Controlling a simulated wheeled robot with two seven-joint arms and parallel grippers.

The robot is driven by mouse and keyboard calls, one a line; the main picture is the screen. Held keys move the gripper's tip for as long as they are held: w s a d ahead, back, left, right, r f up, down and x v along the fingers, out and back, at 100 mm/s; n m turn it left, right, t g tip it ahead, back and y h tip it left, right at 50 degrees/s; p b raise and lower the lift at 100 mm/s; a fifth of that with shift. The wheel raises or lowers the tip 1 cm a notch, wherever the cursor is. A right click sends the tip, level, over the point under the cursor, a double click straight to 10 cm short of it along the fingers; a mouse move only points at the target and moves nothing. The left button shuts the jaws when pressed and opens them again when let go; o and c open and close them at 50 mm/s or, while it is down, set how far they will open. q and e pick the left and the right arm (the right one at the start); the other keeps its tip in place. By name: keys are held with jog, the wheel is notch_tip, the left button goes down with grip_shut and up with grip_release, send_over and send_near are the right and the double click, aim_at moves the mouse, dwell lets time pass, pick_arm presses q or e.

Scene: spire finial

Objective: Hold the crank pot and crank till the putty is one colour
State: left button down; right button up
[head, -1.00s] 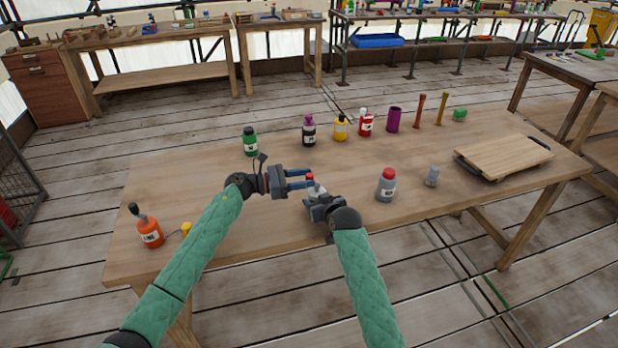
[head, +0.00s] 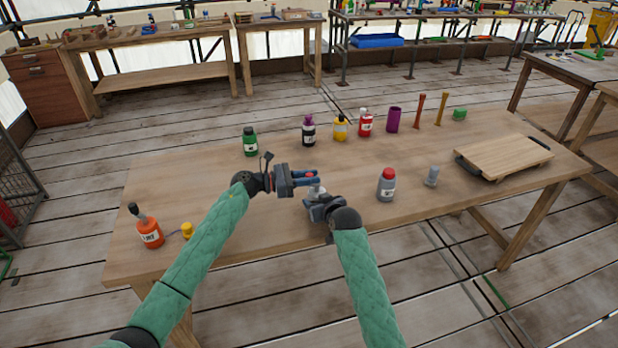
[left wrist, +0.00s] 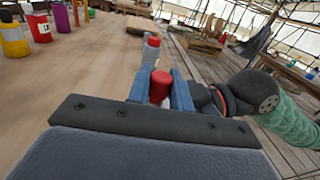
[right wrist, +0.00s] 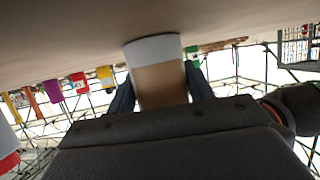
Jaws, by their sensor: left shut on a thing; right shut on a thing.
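The crank pot (head: 317,190) stands on the table, mostly hidden between my grippers in the head view. In the right wrist view the pot (right wrist: 160,85) shows a pale grey band and a tan body between the fingers. My right gripper (head: 318,198) is shut around the pot's body. My left gripper (head: 312,179) is shut on the red crank knob (left wrist: 160,86) above the pot. The rest of the crank is hidden by the fingers. I cannot tell whether the tan is putty seen through the wall, or whether its colour is even throughout.
A grey bottle with a red cap (head: 386,185) and a small grey piece (head: 432,176) stand to the right, before a wooden board (head: 503,157). Several coloured bottles line the back. An orange bottle (head: 150,233) stands front left.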

pick_arm(q)
jog(key=shift+g, duration=0.3)
jog(key=m+g, duration=0.2)
jog(key=g, duration=0.2)
jog(key=w+m+g, duration=0.1)
jog(key=m+g, duration=0.2)
jog(key=shift+w+d+g, duration=0.15)
jog(key=shift+g, duration=0.25)
jog(key=shift+w+d+m+g+y, duration=0.15)
jog(key=shift+m+g+y, duration=0.5)
jog(key=shift+m+g, duration=0.55)
jog(key=shift+w+d+m+g+y, duration=0.1)
jog(key=shift+m+g+y, duration=0.65)
jog(key=shift+g, duration=0.75)
jog(key=shift+m, duration=0.25)
jog(key=c, duration=1.3)
grip_release()
jog(key=shift+a, duration=0.1)
